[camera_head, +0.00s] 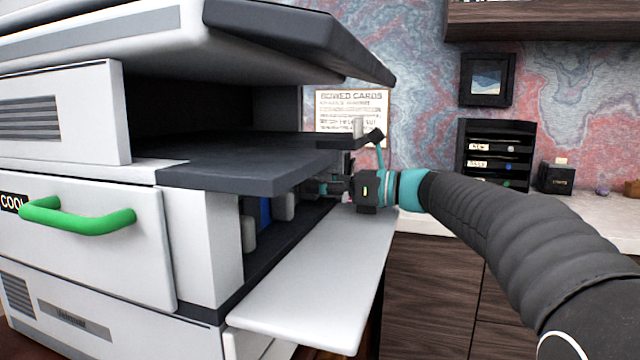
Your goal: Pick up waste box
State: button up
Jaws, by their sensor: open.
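A large white and dark grey printer (90,240) fills the left side, with a green handle (85,218) on its drawer front. A white panel (320,275) is folded down below an open bay on its right side. Inside the bay are several pale grey parts (284,207) and a blue part (265,212); I cannot tell which of these, if any, is the waste box. My gripper (328,187) is open at the far end of the bay, above the panel and pointing left. Its fingertips are small and partly hidden against the dark interior, and I see nothing held.
A grey tray ledge (250,165) overhangs the bay close above my gripper. Behind is a counter (590,208) with a black paper rack (493,155) and a small dark box (556,178). A framed picture (486,80) hangs on the wall.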

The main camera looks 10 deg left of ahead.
grip_shut()
jog(key=shift+s+d+p, duration=0.25)
jog(key=shift+d+p, duration=0.1)
jog(key=shift+d, duration=1.4)
jog(key=shift+s+d+p, duration=0.2)
jog(key=shift+d+p, duration=0.1)
jog(key=shift+d, duration=1.6)
grip_release()
